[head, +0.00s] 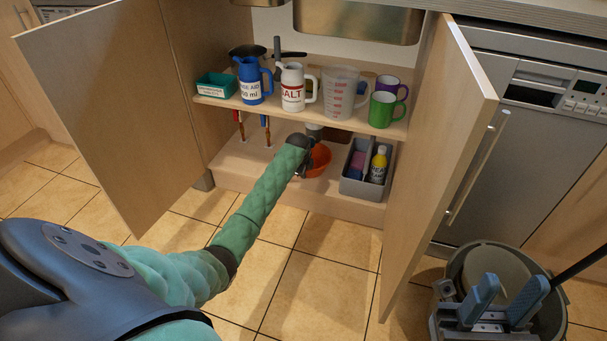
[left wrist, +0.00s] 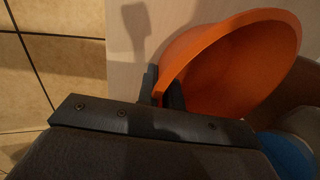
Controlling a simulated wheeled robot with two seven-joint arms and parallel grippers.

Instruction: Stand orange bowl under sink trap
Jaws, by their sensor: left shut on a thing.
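The orange bowl (head: 319,160) is low in the open cabinet, near its floor, left of the grey caddy. My left gripper (head: 303,143) reaches in from the front and is shut on the bowl's rim. In the left wrist view, the jaws (left wrist: 165,92) pinch the near edge of the bowl (left wrist: 235,65). I cannot tell whether the bowl touches the cabinet floor. A pale rounded piece (head: 314,130), perhaps part of the sink trap, shows just above the bowl under the shelf. The shelf and my gripper hide most of it. My right gripper is out of view.
The shelf (head: 300,117) above holds a blue jug, a salt jug, a measuring cup and mugs. The grey caddy (head: 363,187) with a yellow bottle stands right of the bowl. Pipes (head: 268,131) rise at left. Open doors (head: 440,150) flank the opening. A bucket (head: 455,270) stands front right.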

